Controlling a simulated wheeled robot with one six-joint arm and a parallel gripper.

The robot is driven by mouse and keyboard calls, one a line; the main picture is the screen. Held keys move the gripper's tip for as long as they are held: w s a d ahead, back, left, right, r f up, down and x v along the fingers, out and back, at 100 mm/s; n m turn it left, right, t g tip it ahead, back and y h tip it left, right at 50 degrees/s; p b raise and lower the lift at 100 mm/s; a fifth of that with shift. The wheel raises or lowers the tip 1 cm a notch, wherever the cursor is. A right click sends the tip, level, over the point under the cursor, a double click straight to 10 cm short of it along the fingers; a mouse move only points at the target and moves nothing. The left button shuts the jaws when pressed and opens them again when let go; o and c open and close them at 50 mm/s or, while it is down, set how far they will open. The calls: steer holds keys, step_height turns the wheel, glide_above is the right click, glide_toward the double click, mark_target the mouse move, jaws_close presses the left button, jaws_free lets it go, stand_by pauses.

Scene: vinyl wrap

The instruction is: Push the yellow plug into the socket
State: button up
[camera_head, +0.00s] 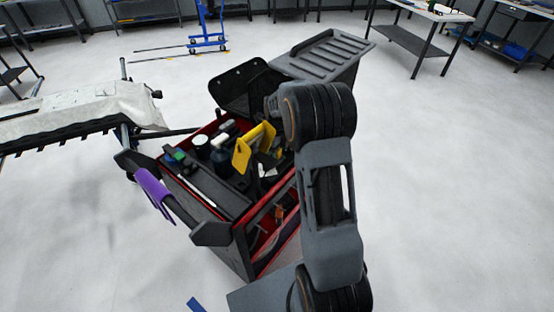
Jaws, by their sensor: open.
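My arm reaches up from the bottom over the right side of a red and black tool cart (235,235). At its far end, two yellow plates stand apart above the cart's open top; they look like the fingers of my gripper (256,153). The gripper is open, and I make out nothing held between the plates. I cannot clearly tell a separate yellow plug or a socket; they may be hidden by my arm or lost among the cart's contents.
Dark bottles and tools crowd the cart's top. A purple item (154,190) sticks out at its left. A white-covered stand (85,108) is at left, a blue wheeled lift (208,38) at the back, and workbenches (428,12) along the far side. The right floor is clear.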

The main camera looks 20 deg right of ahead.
step_height(320, 180, up, 14)
stand_by(0.7)
steer(key=shift+f, duration=0.15)
